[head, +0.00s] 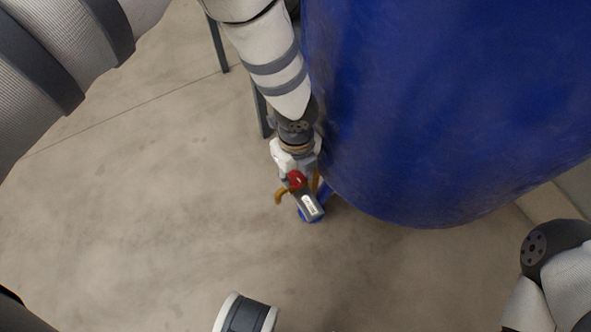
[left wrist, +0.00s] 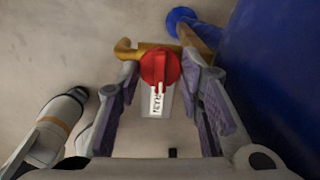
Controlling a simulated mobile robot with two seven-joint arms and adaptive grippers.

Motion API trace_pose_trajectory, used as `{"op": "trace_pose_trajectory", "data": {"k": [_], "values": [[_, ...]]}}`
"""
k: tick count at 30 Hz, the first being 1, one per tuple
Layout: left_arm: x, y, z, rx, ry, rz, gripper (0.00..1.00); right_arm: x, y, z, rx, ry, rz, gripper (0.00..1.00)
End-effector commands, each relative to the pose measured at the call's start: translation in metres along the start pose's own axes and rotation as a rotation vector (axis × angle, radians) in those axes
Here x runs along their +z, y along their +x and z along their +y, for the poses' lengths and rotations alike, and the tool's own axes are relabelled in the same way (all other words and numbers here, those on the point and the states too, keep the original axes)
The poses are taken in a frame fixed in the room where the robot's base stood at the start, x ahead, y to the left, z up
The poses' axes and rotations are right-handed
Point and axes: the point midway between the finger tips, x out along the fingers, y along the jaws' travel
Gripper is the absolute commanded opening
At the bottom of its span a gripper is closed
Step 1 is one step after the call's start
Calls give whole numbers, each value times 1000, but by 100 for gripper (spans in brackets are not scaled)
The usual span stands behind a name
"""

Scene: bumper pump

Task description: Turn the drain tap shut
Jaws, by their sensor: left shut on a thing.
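The drain tap is low beside the big blue tank (head: 440,110), with a red round handle (head: 296,180) and a brass body that shows in the left wrist view (left wrist: 148,50). A grey lever with a white printed label (head: 309,204) hangs from the red part. My left gripper (head: 297,176) reaches down to the tap. In the left wrist view, its two purple-padded fingers (left wrist: 160,72) stand either side of the red handle (left wrist: 160,66), shut on the tap. Exact finger contact is hard to see. My right gripper is out of view.
A blue round piece (left wrist: 180,21) sits just past the tap, by the tank wall (left wrist: 275,70). Dark stand legs (head: 217,42) rise behind my left arm. The concrete floor (head: 130,200) to the left is clear.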

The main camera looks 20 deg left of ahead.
Motion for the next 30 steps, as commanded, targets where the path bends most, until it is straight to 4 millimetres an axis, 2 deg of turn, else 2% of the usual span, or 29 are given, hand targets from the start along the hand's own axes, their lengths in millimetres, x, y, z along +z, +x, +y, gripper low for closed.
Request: {"op": "trace_pose_trajectory", "data": {"k": [30], "values": [[0, -2, -1, -4, -926, 0, 6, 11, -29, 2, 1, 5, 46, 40]]}}
